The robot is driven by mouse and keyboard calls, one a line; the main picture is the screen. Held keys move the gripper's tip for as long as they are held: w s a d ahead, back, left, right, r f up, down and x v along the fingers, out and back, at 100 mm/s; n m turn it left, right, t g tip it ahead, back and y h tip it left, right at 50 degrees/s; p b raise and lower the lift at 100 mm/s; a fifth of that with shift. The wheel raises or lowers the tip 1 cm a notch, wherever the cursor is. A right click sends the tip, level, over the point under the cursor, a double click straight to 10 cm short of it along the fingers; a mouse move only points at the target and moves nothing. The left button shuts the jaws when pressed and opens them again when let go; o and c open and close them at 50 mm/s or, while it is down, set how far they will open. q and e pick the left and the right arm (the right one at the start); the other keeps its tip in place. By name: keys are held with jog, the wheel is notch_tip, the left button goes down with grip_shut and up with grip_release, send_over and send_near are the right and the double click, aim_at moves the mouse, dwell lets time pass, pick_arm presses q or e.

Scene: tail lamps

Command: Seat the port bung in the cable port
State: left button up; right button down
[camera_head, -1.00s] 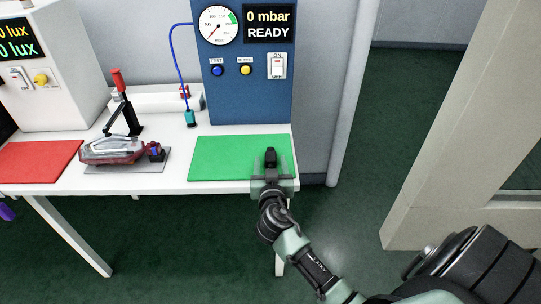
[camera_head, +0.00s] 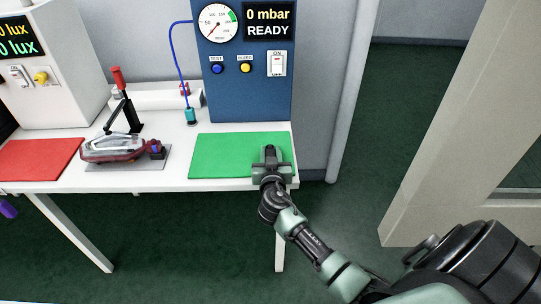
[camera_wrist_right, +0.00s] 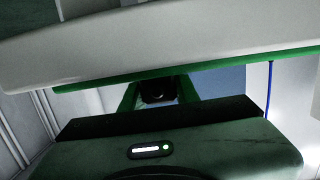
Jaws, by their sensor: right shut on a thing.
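My right gripper (camera_head: 270,153) is over the green mat near the table's right front edge. It is shut on a small dark piece (camera_wrist_right: 158,90), probably the port bung, between its fingers in the right wrist view. Its shape is hard to make out. The tail lamp (camera_head: 112,150), clear and red, lies on a grey plate left of the mat, well apart from the gripper. A dark and blue part (camera_head: 157,150) is at the lamp's right end. I cannot make out the cable port.
A toggle clamp with a red handle (camera_head: 117,78) stands behind the lamp. A blue hose ends in a teal connector (camera_head: 191,116) on the table. The blue tester (camera_head: 250,95) reads 0 mbar, READY. The green mat (camera_head: 222,158) is bare left of the gripper; a red mat (camera_head: 35,158) lies left.

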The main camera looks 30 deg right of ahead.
aim_at(270, 151)
jog(key=shift+r, duration=0.1)
notch_tip(270, 151, up, 20)
jog(key=p, duration=0.2)
dwell(0.4)
notch_tip(270, 151, down, 16)
jog(key=shift+r+b, duration=0.1)
jog(key=shift+b, duration=0.55)
jog(key=shift+f+b, duration=0.45)
jog(key=shift+f, duration=1.55)
jog(key=shift+f, duration=0.1)
jog(key=shift+f+b, duration=0.2)
jog(key=shift+b, duration=0.2)
jog(key=c, duration=1.1)
grip_release()
jog(key=shift+r, duration=0.1)
jog(key=shift+o, duration=0.2)
